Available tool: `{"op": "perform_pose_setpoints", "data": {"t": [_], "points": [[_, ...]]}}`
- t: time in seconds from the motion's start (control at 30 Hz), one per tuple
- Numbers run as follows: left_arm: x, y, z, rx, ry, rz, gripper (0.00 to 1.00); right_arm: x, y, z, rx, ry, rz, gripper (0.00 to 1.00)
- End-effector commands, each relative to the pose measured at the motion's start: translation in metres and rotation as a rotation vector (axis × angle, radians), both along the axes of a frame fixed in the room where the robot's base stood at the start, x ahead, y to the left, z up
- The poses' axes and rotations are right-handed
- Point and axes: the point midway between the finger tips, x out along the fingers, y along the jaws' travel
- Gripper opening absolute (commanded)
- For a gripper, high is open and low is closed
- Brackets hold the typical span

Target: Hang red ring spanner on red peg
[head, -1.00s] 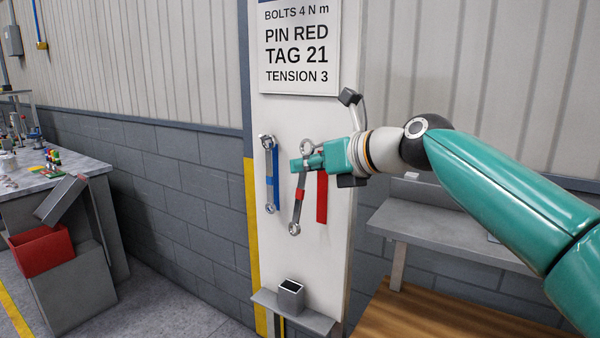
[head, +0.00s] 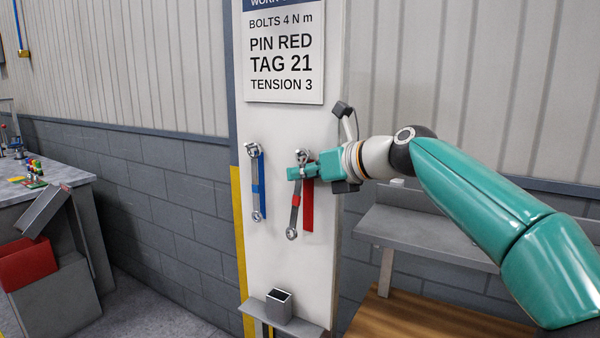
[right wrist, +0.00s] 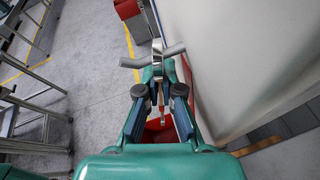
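The red ring spanner (head: 296,213), grey with a red band, is in my right gripper (head: 292,173) in front of the white board. It tilts slightly, its lower ring left of its upper ring. The upper ring is level with the top of the red strip (head: 308,208), where the red peg is not clearly visible. I cannot tell whether the ring is around a peg. In the right wrist view the fingers (right wrist: 158,82) close on the spanner's shank.
A blue-banded spanner (head: 256,190) hangs on the board (head: 275,255) to the left, by a blue strip. A small grey open box (head: 279,306) stands on the ledge below. A red bin (head: 27,262) and cluttered bench (head: 60,186) are at far left; a grey bench (head: 440,232) is right.

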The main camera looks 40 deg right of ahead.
Motion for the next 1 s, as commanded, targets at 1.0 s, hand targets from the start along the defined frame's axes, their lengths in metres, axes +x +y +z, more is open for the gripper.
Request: {"op": "perform_pose_setpoints", "data": {"t": [1.0], "points": [[0.0000, 0.0001, -0.0001, 0.000, 0.000, 0.000, 0.40, -0.0007, -0.0021, 0.0001, -0.002, -0.001, -0.005, 0.35]]}}
